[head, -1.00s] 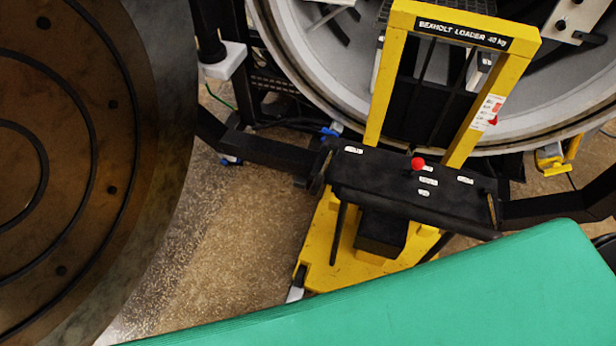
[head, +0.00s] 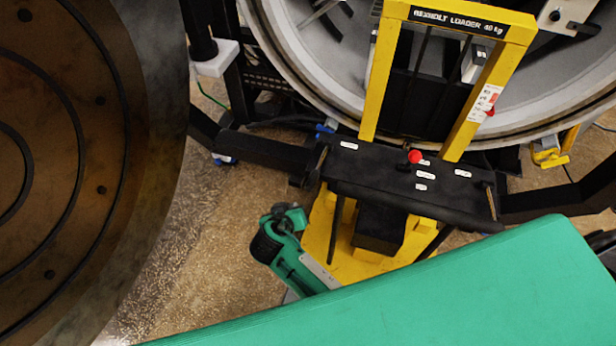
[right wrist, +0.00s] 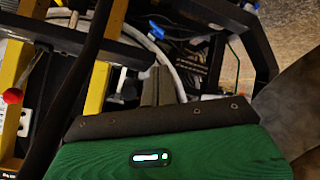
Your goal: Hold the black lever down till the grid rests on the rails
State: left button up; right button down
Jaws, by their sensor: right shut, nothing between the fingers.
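The yellow loader (head: 490,95) stands in front of the round furnace mouth (head: 300,85). Its black control panel (head: 375,178) carries white labels and a red-knobbed lever (head: 415,157). A small dark shape beside the red knob may be the black lever; I cannot tell it surely. The grid and rails cannot be made out. A green part of my arm shows left of the loader's base in the head view. In the right wrist view my right gripper (right wrist: 155,75) is shut and empty, apart from the panel, with the red knob at far left. My left gripper is out of view.
A large round door (head: 150,130) fills the left side. Black bars extend from both sides of the loader. A large green surface crosses the bottom right. Speckled floor (head: 215,250) lies open between the door and loader. A blue fitting (right wrist: 156,30) shows beyond my gripper.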

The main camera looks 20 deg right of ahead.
notch_tip(320, 180, up, 14)
jog(key=m+t+h, duration=0.1)
jog(key=m+h, duration=0.1)
jog(key=m, duration=0.2)
jog(key=shift+d+f, duration=0.2)
jog(key=shift+d, duration=0.25)
jog(key=p, duration=0.3)
send_over(308, 181)
jog(key=f, duration=0.2)
jog(key=w+f, duration=0.1)
jog(key=f, duration=0.1)
jog(key=shift+a, duration=0.1)
jog(key=f, duration=0.1)
jog(key=f+p, duration=0.1)
jog(key=f, duration=0.1)
jog(key=shift+s+f+p, duration=0.2)
jog(key=shift+s+p, duration=0.1)
jog(key=shift+s+f, duration=0.2)
jog(key=shift+f, duration=0.4)
